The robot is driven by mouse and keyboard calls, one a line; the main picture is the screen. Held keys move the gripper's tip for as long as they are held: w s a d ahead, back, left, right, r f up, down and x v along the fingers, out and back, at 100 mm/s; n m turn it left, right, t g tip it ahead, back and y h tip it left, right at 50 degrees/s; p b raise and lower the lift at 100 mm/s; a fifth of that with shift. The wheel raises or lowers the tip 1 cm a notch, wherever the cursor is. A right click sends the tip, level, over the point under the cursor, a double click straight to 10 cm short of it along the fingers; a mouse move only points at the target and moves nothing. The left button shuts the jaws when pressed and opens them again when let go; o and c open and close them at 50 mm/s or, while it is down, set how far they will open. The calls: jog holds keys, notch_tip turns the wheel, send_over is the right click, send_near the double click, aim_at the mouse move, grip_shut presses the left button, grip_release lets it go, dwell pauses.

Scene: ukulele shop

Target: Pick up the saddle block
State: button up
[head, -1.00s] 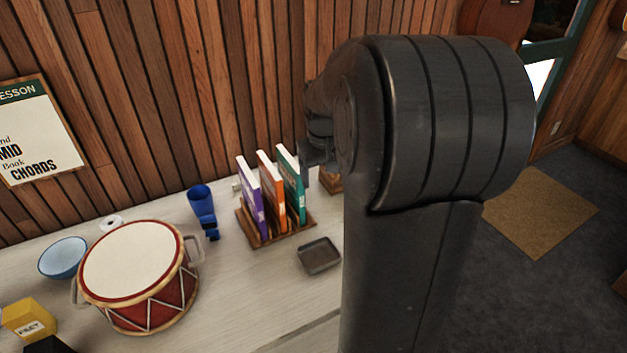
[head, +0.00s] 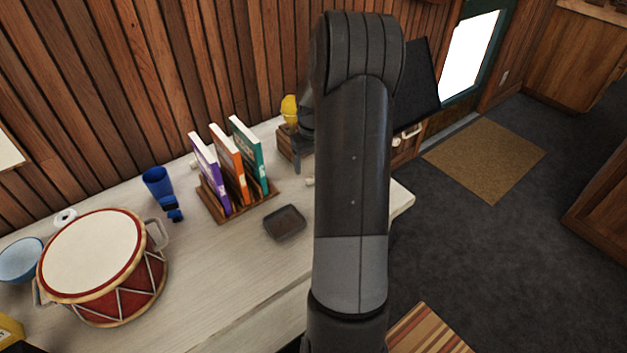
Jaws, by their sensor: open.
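I cannot tell for sure which thing is the saddle block. A small pale piece (head: 310,181) lies on the table just left of my arm, partly hidden by it. Another small pale piece (head: 194,164) is behind the book rack, close to the wall. My gripper (head: 298,160) shows only in part at the left side of my arm, above the table's far right part, in front of a wooden box (head: 284,146). It is open, and I see nothing held in it. My arm hides the rest.
A wooden rack (head: 232,213) holds three books upright. A dark tray (head: 285,223), a blue cup (head: 158,184), a red drum (head: 92,268) and a blue bowl (head: 20,262) stand on the table. A yellow object (head: 290,110) is by the wooden box.

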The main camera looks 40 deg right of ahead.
jog(key=shift+s+d+f, duration=0.1)
jog(key=shift+f, duration=1.25)
jog(key=shift+d+f, duration=0.1)
jog(key=shift+f, duration=1.25)
jog(key=shift+c, duration=0.6)
jog(key=c, duration=0.9)
jog(key=shift+c, duration=0.2)
jog(key=shift+r, duration=0.1)
notch_tip(320, 180, up, 10)
